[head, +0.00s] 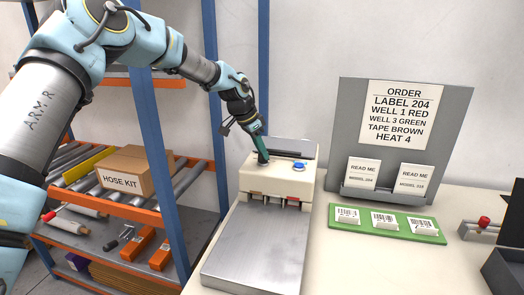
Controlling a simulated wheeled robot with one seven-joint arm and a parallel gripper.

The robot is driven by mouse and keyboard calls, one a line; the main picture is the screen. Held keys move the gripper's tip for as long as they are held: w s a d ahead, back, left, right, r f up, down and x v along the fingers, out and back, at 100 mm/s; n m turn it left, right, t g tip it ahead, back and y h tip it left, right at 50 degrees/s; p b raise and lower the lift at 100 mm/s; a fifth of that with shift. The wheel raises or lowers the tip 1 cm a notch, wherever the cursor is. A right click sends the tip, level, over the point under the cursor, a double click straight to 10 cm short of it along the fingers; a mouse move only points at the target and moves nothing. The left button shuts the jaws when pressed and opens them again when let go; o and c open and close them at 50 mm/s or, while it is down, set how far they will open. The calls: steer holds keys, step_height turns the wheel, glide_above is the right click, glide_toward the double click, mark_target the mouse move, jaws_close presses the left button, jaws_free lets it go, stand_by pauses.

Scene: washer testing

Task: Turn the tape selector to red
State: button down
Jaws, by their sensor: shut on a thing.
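The cream tape machine (276,182) stands at the back of a grey metal plate (255,245). My gripper (263,161) points down onto the left part of the machine's top and is shut on the tape selector there. The fingers hide the selector, so I cannot tell which colour it points to. A blue button (299,166) sits to the right of my gripper on the same top. Small coloured marks, some reddish, show along the machine's front edge.
The order board (345,130) behind at the right reads "TAPE BROWN", among other lines. A green tray (388,232) with white label cards lies in front of it. A shelf rack (160,160) with a hose kit box (121,170) stands at the left.

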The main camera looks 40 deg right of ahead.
steer(key=c, duration=0.9)
jaws_free()
steer(key=shift+o, duration=0.2)
steer(key=shift+r, duration=0.1)
steer(key=s+b+v, duration=0.1)
steer(key=b+v, duration=0.2)
steer(key=v, duration=0.7)
steer(key=shift+w+r, duration=0.35)
steer(key=shift+w, duration=0.15)
steer(key=shift+a, duration=0.2)
